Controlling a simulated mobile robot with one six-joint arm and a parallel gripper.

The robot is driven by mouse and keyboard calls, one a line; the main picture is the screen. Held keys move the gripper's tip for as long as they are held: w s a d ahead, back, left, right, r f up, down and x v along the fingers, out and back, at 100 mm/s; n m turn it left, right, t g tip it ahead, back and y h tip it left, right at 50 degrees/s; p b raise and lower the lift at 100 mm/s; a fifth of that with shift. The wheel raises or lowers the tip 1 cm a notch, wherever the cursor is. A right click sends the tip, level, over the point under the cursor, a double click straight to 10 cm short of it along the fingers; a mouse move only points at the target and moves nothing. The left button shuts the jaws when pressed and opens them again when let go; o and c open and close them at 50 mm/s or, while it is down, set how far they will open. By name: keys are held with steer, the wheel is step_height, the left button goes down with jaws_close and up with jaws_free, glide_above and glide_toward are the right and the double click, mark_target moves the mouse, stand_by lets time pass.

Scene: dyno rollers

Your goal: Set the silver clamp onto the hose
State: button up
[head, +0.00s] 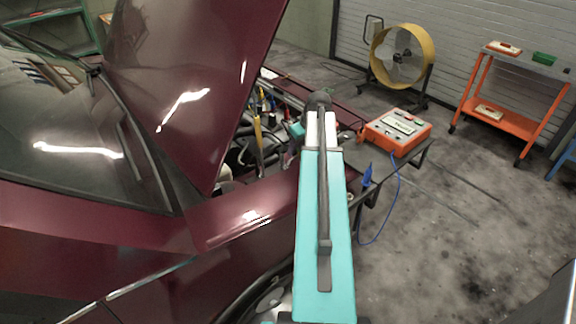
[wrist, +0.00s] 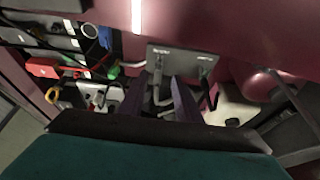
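In the wrist view, my gripper (wrist: 161,80) reaches into the engine bay with its two dark fingers apart. A pale, bent silvery piece (wrist: 157,88) shows between or behind the fingers; I cannot tell whether it is the clamp or whether anything touches it. A grey plate (wrist: 183,62) lies just beyond the fingertips. A thin black hose-like piece (wrist: 210,90) runs down from its right side; I cannot tell if it is the task's hose. In the head view, my teal arm hides the gripper.
The dark red car's raised hood (head: 195,80) stands left of my arm, above the fender (head: 240,215). An orange box (head: 397,130) sits on a dark bench to the right. A yellow fan (head: 398,55) and an orange cart (head: 512,95) stand behind. Floor at right is largely clear.

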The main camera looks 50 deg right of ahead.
mark_target(286, 169)
steer(key=shift+p+x, duration=1.9)
steer(key=shift+x, duration=4.85)
steer(key=shift+a, duration=0.1)
jaws_close()
